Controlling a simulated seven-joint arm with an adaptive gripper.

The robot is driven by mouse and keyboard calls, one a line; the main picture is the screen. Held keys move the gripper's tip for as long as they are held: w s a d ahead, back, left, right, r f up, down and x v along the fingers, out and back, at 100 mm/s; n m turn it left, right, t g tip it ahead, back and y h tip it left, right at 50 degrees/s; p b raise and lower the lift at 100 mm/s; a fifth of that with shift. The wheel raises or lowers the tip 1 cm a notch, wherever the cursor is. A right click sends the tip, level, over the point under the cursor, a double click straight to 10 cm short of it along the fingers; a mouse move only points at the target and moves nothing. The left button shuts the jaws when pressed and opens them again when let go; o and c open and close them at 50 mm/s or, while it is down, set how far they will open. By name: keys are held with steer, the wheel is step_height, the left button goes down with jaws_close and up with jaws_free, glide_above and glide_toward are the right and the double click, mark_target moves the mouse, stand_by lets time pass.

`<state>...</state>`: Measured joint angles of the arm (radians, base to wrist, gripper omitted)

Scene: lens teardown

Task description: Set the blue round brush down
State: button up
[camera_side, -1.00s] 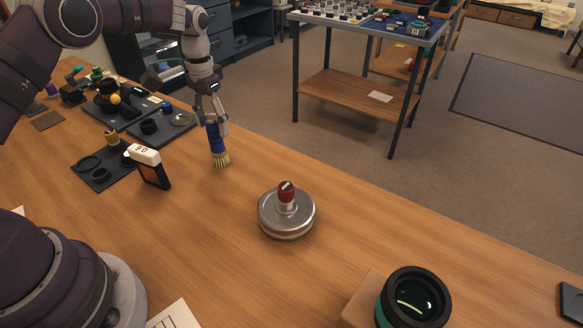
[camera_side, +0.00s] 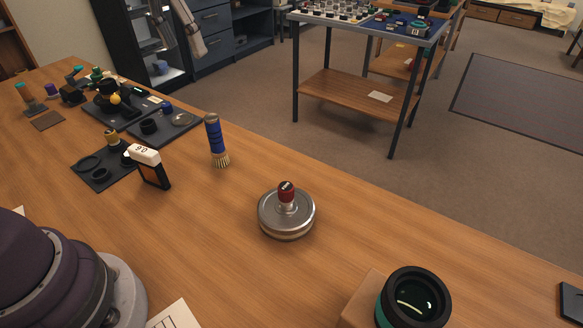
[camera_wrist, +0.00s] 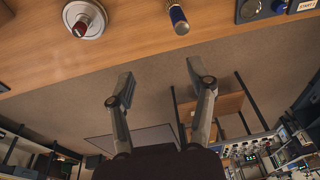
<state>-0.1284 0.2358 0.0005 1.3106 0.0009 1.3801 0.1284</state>
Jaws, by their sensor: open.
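The blue round brush (camera_side: 215,138) stands upright on its pale bristles on the wooden table, close to the far edge. In the wrist view the brush (camera_wrist: 178,18) shows at the top, beyond my fingertips and apart from them. My gripper (camera_wrist: 160,82) is open, with its two fingers spread and nothing between them. In the side view my gripper (camera_side: 184,48) is at the top edge, well above and clear of the brush. The rest of my arm above it is out of frame.
A round metal piece with a red knob (camera_side: 286,213) sits right of the brush. A small upright box with a white top (camera_side: 150,168) stands to its left, near dark trays (camera_side: 98,178) of parts. A black lens (camera_side: 413,297) is at front right. The table between is clear.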

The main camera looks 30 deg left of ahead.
steer(key=s+d+f+t, duration=0.1)
steer(key=s+d+f, duration=0.1)
steer(key=s, duration=0.4)
steer(key=s+d+f+t, duration=0.1)
steer(key=s+f+t, duration=0.1)
steer(key=s, duration=0.4)
steer(key=shift+s+d+f, duration=0.35)
steer(key=shift+s+d, duration=0.05)
